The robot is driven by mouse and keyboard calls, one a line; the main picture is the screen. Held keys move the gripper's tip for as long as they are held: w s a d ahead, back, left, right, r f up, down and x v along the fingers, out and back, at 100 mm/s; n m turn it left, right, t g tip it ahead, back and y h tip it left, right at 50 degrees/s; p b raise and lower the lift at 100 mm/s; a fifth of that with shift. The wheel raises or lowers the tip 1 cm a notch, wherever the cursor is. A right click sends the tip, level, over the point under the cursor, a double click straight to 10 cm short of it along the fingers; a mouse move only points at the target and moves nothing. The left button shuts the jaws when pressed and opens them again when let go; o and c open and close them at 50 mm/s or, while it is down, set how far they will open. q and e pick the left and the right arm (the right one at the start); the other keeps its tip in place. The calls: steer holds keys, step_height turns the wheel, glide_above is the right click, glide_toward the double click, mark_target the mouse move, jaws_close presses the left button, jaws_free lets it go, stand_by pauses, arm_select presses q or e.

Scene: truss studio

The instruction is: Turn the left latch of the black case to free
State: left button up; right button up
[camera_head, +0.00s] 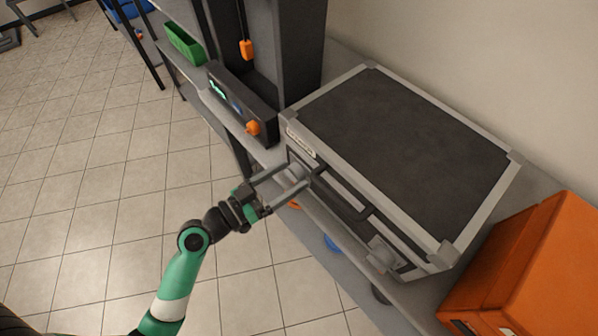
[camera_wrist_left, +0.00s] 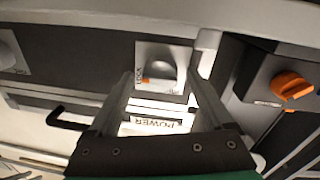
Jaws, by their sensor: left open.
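The black case (camera_head: 400,140) with pale grey edges lies closed on the shelf in the head view. Its left latch (camera_head: 295,172) is a grey knob on the front face. In the left wrist view this latch knob (camera_wrist_left: 161,74) sits on a light plate, with a small orange mark beside the word LOCK. My left gripper (camera_head: 288,178) is open at the left latch, with one finger to each side of the knob. In the left wrist view a gap shows between the fingers (camera_wrist_left: 162,78) and the knob; contact cannot be told. My right gripper is not in view.
The case's handle (camera_head: 340,194) and right latch (camera_head: 383,254) are along the same front face. A dark machine with an orange knob (camera_head: 254,127) stands close left of the case. An orange box (camera_head: 535,265) is at the right. Open floor (camera_head: 100,180) lies in front.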

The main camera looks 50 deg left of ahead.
arm_select(q)
steer(key=shift+s, duration=0.15)
steer(key=shift+c, duration=1)
steer(key=c, duration=1.1)
steer(key=shift+c, duration=0.2)
steer(key=shift+f+n, duration=0.1)
steer(key=shift+n, duration=0.2)
steer(key=shift+d+f+n+t+y+p, duration=0.25)
steer(key=shift+n+p, duration=0.65)
steer(key=shift+n, duration=3.6)
steer(key=shift+a+n+t+y+p, duration=0.25)
steer(key=shift+n+p, duration=0.65)
steer(key=shift+n, duration=3.6)
